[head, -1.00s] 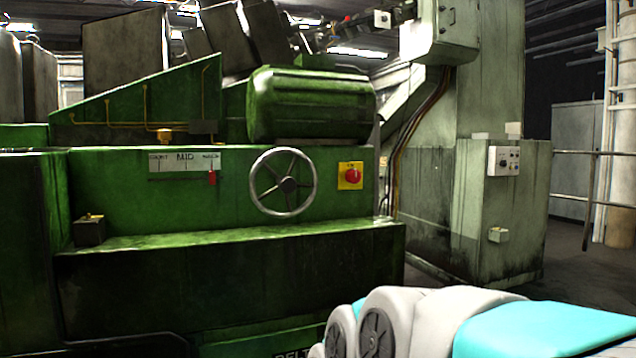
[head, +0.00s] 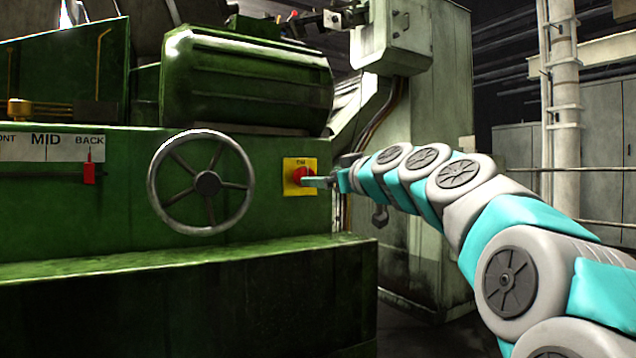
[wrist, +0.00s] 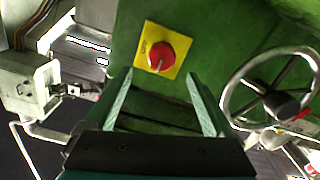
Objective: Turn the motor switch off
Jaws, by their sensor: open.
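The motor switch is a red rotary knob (head: 302,175) on a yellow plate (head: 289,188) with a dark label at its top, on the green machine's front. In the wrist view the red knob (wrist: 160,56) and yellow plate (wrist: 145,36) show in full, beyond the fingertips. A pale pointer line on the knob shows there. My gripper (head: 310,182) reaches in from the right in the head view, its tips close to the knob. In the wrist view my gripper (wrist: 166,88) is open, with nothing between its fingers. I cannot tell whether a finger touches the knob.
A spoked handwheel (head: 207,183) stands left of the switch. A FRONT/MID/BACK scale (head: 45,147) with a red pointer (head: 89,172) is farther left. A green motor housing (head: 248,82) sits above, and a green ledge (head: 200,262) juts out below.

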